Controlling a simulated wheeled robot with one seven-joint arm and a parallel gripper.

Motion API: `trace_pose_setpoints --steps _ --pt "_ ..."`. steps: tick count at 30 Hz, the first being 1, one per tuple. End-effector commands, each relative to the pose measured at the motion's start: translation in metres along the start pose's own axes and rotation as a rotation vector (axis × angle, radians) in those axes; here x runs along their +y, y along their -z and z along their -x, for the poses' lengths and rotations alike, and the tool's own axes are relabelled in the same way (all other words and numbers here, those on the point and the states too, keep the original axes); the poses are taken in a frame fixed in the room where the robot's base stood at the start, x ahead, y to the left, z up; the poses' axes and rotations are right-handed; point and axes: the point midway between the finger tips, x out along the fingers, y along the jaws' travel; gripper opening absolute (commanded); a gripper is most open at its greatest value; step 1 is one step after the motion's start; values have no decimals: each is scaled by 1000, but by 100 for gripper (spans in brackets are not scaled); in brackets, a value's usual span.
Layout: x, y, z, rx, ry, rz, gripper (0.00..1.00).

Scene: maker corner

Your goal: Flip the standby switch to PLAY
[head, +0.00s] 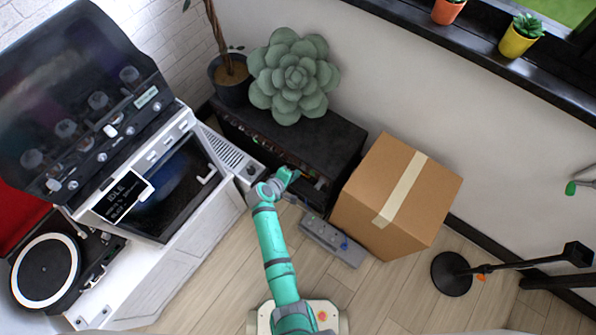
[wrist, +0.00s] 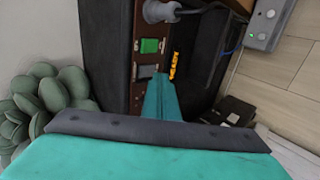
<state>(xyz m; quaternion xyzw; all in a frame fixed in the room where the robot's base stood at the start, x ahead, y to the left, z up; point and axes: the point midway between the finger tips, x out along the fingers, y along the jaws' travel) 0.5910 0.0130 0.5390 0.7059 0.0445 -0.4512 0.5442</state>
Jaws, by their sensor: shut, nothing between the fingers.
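The black amplifier-like cabinet (head: 335,137) stands against the wall, with a brown control panel (wrist: 137,20) in the wrist view. The panel carries a green square switch (wrist: 149,46) and a dark grey one (wrist: 147,71). I cannot read their labels or tell which is the standby switch or its position. My gripper (head: 291,174) is shut and empty at the cabinet's front. In the wrist view my gripper (wrist: 162,90) has its tips close to the grey switch and partly covers the panel; I cannot tell whether they touch.
A grey plug (wrist: 158,11) juts from the panel. A cardboard box (head: 415,190) stands right of the cabinet, and a grey pedal unit (head: 332,242) lies on the floor before it. A succulent (head: 293,77) sits on top. A white console (head: 185,235) stands left.

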Motion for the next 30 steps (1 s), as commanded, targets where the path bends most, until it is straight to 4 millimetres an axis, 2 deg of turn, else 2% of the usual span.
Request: trace_pose_setpoints --steps 3,9,18,24,30 --pt "7 0 -10 -1 1 1 0" --pt "12 0 -17 0 1 1 0" --pt "12 0 -18 0 1 1 0" --pt "9 -1 -28 -1 2 2 0" --pt "9 -2 -28 -2 1 -1 0"
